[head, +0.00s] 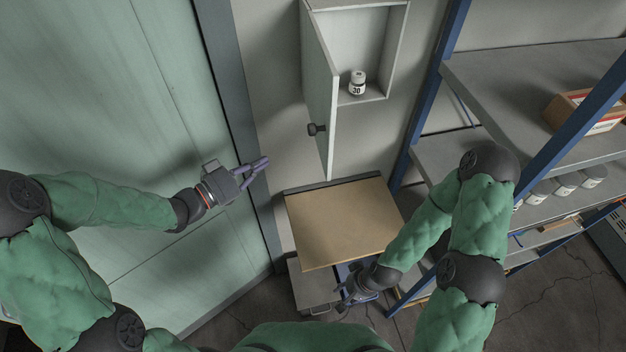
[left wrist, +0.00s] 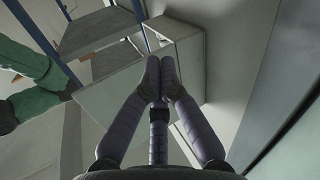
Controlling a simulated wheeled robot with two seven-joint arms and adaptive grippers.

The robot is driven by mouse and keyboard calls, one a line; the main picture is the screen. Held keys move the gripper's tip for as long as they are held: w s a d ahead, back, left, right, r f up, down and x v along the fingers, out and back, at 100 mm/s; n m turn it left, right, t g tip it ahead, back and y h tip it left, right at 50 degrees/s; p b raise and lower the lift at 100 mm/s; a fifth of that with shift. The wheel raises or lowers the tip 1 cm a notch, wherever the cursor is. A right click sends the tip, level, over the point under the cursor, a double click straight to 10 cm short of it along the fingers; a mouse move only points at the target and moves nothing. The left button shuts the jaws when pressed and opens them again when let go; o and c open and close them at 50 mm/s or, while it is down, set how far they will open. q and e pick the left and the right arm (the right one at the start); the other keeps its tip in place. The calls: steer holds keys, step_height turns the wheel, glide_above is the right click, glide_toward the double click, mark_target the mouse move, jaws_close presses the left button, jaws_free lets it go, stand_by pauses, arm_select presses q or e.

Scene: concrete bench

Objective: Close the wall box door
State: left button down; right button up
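The pale grey wall box (head: 399,45) is on the wall at top centre of the head view. Its door (head: 319,85) is hinged on the left and stands wide open, sticking out from the wall. A dark knob (head: 316,129) is on the door's left-facing side. The door also shows behind the fingers in the left wrist view (left wrist: 110,98). My left gripper (head: 264,163) is left of the door and apart from it, its fingertips together and empty. My right gripper (head: 345,298) hangs low by the small table; its fingers are too unclear to judge.
A white jar (head: 358,84) marked 30 stands inside the box. A wooden-topped table (head: 340,222) is below the door. Blue-framed shelves (head: 530,85) with a cardboard box (head: 590,112) stand at right. A large green panel (head: 100,90) fills the left.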

arm_select(q)
steer(key=s+r+m+g+h+b, duration=0.1)
steer(key=s+r+m+g+h, duration=0.1)
steer(key=s+r+m+g, duration=0.3)
steer(key=s+r+m+g+h, duration=0.2)
steer(key=s+r+m+g, duration=0.15)
steer(key=s, duration=0.45)
steer(key=w+d+p, duration=0.1)
steer(key=w+d, duration=0.2)
steer(key=d, duration=1)
steer(key=shift+d, duration=0.25)
steer(key=shift+f+m, duration=0.1)
steer(key=shift+m, duration=0.15)
steer(key=shift+t, duration=0.35)
